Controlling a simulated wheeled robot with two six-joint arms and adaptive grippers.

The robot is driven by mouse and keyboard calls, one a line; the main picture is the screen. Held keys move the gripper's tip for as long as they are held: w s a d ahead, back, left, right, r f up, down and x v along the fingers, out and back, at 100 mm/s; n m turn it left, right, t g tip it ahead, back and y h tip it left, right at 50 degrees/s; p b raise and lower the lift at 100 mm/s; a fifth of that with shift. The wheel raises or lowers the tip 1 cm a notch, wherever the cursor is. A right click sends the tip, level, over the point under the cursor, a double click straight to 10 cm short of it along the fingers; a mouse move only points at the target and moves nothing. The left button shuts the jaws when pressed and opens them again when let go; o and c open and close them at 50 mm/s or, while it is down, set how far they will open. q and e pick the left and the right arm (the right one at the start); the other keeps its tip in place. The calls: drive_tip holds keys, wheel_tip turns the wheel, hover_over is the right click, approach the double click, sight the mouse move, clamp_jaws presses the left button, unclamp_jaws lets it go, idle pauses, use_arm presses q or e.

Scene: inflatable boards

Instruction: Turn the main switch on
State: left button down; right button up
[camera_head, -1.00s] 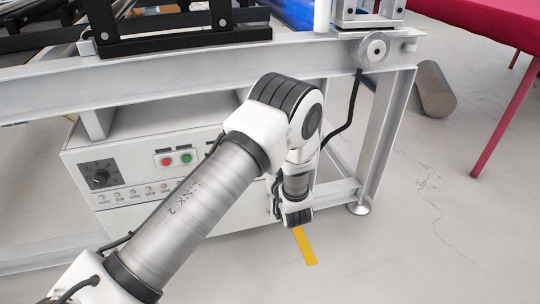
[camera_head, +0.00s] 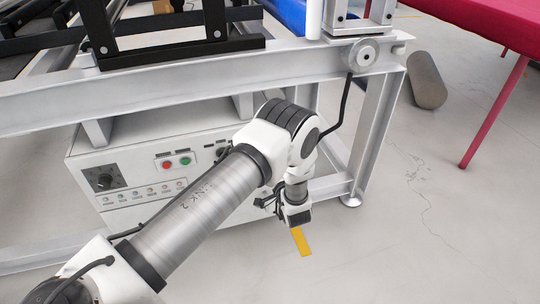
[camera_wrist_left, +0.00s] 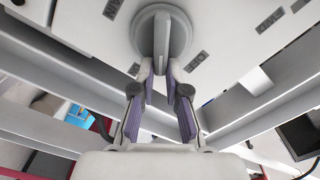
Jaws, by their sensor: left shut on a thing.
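The main switch (camera_wrist_left: 162,35) is a grey round knob with a raised bar handle on a pale panel, at the top of the left wrist view. Its bar points along the picture's vertical. My left gripper (camera_wrist_left: 160,68) is shut on the lower end of this bar, one finger on each side. In the head view, the white control box (camera_head: 85,150) stands under the steel frame. My right gripper is not in view.
A steel frame beam (camera_head: 200,88) runs above the box.

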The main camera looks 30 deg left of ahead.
use_arm(q)
drive_tip(key=shift+w+d+f+m+p, duration=0.15)
drive_tip(key=shift+f+m, duration=0.1)
drive_tip(key=shift+m, duration=0.9)
drive_tip(key=shift+s+a+f+m+p, duration=0.1)
drive_tip(key=shift+f+m, duration=0.2)
drive_tip(key=shift+m, duration=0.9)
drive_tip(key=shift+w+d+f+m+p, duration=0.15)
drive_tip(key=shift+f+m, duration=0.1)
drive_tip(key=shift+m, duration=0.9)
drive_tip(key=c, duration=1.2)
unclamp_jaws()
drive_tip(key=v, duration=1.2)
